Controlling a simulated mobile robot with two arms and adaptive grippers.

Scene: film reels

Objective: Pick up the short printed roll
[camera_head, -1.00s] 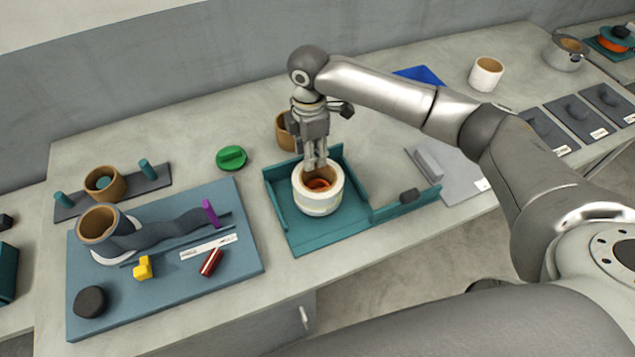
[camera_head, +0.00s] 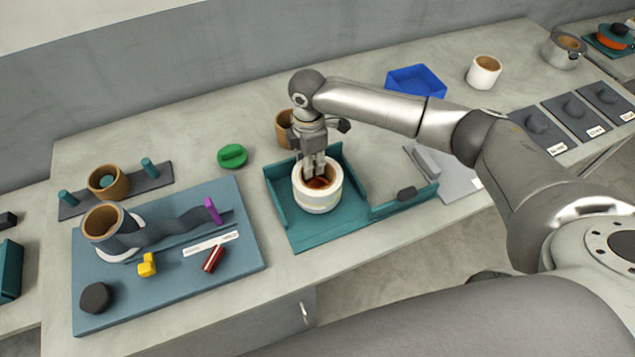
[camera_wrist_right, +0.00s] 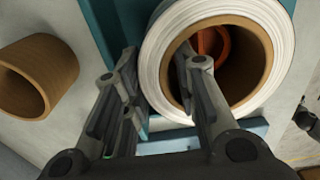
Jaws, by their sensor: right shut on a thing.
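A short white roll (camera_head: 317,201) with a brown core stands upright in the teal tray (camera_head: 312,240) in the head view. An orange-red thing shows inside its core. My right gripper (camera_head: 315,180) points down at the roll's far side. In the right wrist view, one finger of the right gripper (camera_wrist_right: 160,90) is inside the core and the other is outside, so it is shut on the wall of the white roll (camera_wrist_right: 262,28). Any print on the roll is too small to tell. My left gripper is not in view.
A brown ring (camera_head: 285,128) stands just behind the tray; it also shows in the wrist view (camera_wrist_right: 38,75). A green knob (camera_head: 232,156), a blue board (camera_head: 160,305) with a threaded strip, and a blue bin (camera_head: 416,82) are around. A grey plate (camera_head: 455,182) lies right of the tray.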

